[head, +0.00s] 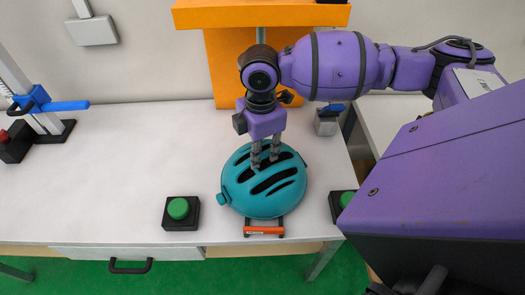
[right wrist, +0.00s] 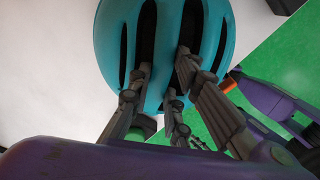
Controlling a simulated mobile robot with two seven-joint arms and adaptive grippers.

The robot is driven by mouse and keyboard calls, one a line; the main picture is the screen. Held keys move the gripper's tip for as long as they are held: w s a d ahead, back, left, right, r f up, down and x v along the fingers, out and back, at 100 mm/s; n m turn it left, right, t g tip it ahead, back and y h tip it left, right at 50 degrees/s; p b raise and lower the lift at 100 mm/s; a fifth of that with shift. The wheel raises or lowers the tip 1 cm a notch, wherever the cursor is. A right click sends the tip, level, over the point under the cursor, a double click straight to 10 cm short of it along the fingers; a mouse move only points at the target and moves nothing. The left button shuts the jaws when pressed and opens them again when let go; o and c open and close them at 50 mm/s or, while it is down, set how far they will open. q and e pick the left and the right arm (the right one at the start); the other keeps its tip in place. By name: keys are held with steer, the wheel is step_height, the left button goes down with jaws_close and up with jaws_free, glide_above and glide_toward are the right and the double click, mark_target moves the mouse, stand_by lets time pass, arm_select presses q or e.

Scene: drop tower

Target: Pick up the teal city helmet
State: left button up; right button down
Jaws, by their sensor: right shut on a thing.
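The teal city helmet (head: 257,193) sits near the front edge of the white table in the head view, its dark vent slots facing up. It also fills the upper middle of the right wrist view (right wrist: 170,30). My right gripper (head: 264,165) comes down on it from above, with its fingers at the vents. The fingers (right wrist: 170,95) are shut on the helmet's shell. The parts of the fingers inside the vents are hidden. My left gripper is not in view.
A green button on a black box (head: 178,209) stands left of the helmet, another (head: 345,200) to its right. An orange-edged piece (head: 264,230) shows under the helmet's front. An orange tower (head: 232,70) stands behind. A blue clamp stand (head: 40,103) is far left. The table's left middle is clear.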

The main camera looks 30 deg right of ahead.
steer(key=shift+r, duration=0.6)
steer(key=r, duration=0.2)
steer(key=shift+s+a+r, duration=0.1)
steer(key=shift+s+r, duration=0.1)
steer(key=shift+r, duration=0.1)
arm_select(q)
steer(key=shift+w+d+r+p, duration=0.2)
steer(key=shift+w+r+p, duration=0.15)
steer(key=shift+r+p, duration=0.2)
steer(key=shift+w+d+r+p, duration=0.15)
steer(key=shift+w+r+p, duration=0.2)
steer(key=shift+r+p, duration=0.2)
arm_select(e)
steer(key=s+a+r, duration=0.2)
steer(key=s+r, duration=0.2)
steer(key=s, duration=0.2)
steer(key=s+a+r, duration=0.3)
steer(key=s+r, duration=0.2)
steer(key=s, duration=0.1)
steer(key=shift+s+a, duration=0.2)
steer(key=shift+a, duration=0.05)
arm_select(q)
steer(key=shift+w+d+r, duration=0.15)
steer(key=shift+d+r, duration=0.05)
arm_select(e)
steer(key=shift+s, duration=0.1)
